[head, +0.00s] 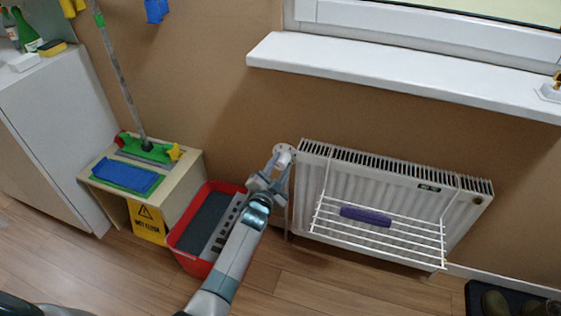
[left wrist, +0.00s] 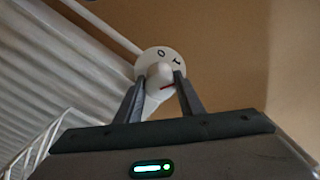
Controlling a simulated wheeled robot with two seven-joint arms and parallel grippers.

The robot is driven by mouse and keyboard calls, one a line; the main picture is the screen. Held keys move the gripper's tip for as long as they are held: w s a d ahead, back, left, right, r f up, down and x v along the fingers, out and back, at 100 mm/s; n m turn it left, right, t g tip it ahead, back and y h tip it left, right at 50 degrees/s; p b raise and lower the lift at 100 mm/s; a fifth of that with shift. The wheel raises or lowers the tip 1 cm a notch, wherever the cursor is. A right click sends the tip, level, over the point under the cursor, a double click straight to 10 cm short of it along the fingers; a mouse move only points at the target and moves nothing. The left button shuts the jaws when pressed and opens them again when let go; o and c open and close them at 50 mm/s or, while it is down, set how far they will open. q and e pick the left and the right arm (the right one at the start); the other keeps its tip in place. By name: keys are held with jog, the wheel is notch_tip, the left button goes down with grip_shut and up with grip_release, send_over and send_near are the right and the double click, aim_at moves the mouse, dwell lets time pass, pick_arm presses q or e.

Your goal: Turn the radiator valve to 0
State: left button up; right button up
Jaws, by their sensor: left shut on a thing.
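The radiator valve (head: 284,151) is a white knob with a round dial at the left end of the white radiator (head: 350,180). In the left wrist view, the valve knob (left wrist: 159,73) sits between the two fingers of my left gripper (left wrist: 161,82), which is shut on it. The dial (left wrist: 147,58) shows a 0 near its top and another mark to the right of it. A red line on the knob points right, not at the 0. In the head view my left gripper (head: 275,172) covers part of the valve. My right gripper is not in view.
A white wire rack (head: 380,244) with a purple cloth (head: 366,216) hangs on the radiator front. A red bucket (head: 184,227) stands left of my left arm, beside a small wooden stand (head: 191,168). A white windowsill (head: 400,75) juts out above the radiator.

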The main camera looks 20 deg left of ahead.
pick_arm(q)
jog(key=n, duration=0.2)
jog(key=n+p, duration=0.1)
jog(key=n, duration=0.1)
jog(key=shift+w+d+r+n, duration=0.1)
jog(key=shift+r+n, duration=0.2)
jog(key=shift+r, duration=0.05)
jog(key=n+p, duration=0.1)
jog(key=n, duration=0.1)
jog(key=shift+n, duration=0.3)
jog(key=shift+n+p, duration=0.3)
jog(key=shift+n, duration=0.6)
jog(key=n, duration=0.2)
jog(key=shift+n, duration=0.9)
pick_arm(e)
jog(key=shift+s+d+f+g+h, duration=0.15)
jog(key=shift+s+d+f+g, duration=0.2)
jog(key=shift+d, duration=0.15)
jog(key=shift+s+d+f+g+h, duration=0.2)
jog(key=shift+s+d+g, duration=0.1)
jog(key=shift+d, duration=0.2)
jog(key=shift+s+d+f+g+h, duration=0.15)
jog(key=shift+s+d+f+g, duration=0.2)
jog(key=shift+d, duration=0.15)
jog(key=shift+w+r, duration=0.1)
pick_arm(q)
jog(key=o, duration=1.1)
jog(key=shift+c, duration=0.2)
jog(key=shift+f, duration=0.15)
